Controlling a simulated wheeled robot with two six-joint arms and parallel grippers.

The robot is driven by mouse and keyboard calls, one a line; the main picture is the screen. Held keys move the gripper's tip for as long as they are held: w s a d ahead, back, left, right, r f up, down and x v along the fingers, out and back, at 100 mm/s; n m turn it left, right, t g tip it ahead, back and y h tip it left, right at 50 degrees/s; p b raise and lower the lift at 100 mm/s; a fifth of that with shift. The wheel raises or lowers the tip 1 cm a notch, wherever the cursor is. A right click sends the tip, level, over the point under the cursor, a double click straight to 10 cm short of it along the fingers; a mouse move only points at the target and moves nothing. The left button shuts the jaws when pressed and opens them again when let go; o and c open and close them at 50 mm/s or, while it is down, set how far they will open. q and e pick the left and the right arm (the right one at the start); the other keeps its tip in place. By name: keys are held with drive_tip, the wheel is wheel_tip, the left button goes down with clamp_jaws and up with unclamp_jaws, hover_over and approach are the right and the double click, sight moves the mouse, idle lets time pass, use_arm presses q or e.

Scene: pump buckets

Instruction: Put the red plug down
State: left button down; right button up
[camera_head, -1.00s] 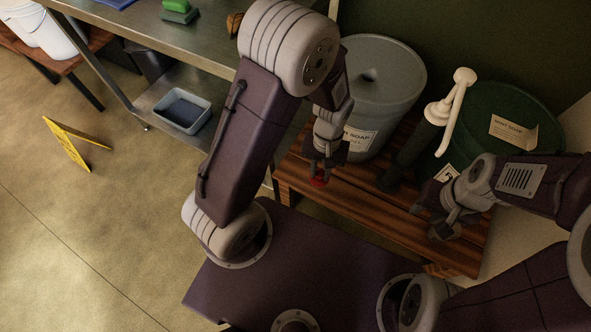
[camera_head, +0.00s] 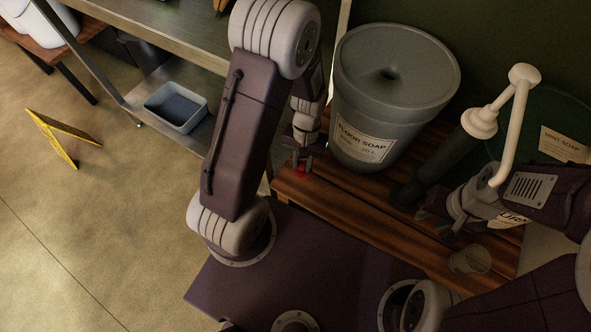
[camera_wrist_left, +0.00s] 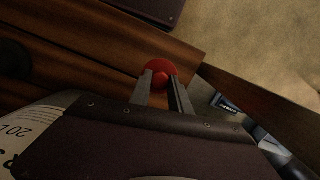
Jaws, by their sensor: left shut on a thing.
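The red plug (camera_head: 300,170) is between the fingertips of my left gripper (camera_head: 301,163), low over the left end of the wooden bench (camera_head: 330,199). In the left wrist view the plug (camera_wrist_left: 160,70) is a round red knob at the fingertips of my left gripper (camera_wrist_left: 163,88), which is shut on it, near the bench edge. I cannot tell whether it touches the wood. My right gripper (camera_head: 437,225) looks open, low over the bench's right part, with its fingers partly in shadow.
A grey floor soap bucket (camera_head: 395,100) with a hole in its lid stands on the bench. A dark pump with a white head (camera_head: 522,76) leans before a green mint soap bucket (camera_head: 563,122). A clear cup (camera_head: 469,260) sits near the right gripper. Bare planks lie between.

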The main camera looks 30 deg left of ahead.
use_arm(q)
drive_tip(key=a, duration=0.1)
drive_tip(key=f, duration=0.1)
drive_tip(key=a, duration=0.1)
drive_tip(key=shift+w+a+f+b, duration=0.25)
drive_tip(key=shift+a+f+b, duration=0.1)
wheel_tip(320, 180, down, 4)
drive_tip(key=b, duration=0.3)
drive_tip(key=shift+f, duration=0.15)
drive_tip(key=shift+r, duration=0.2)
drive_tip(key=shift+f, duration=0.1)
drive_tip(key=c, duration=1.2)
unclamp_jaws()
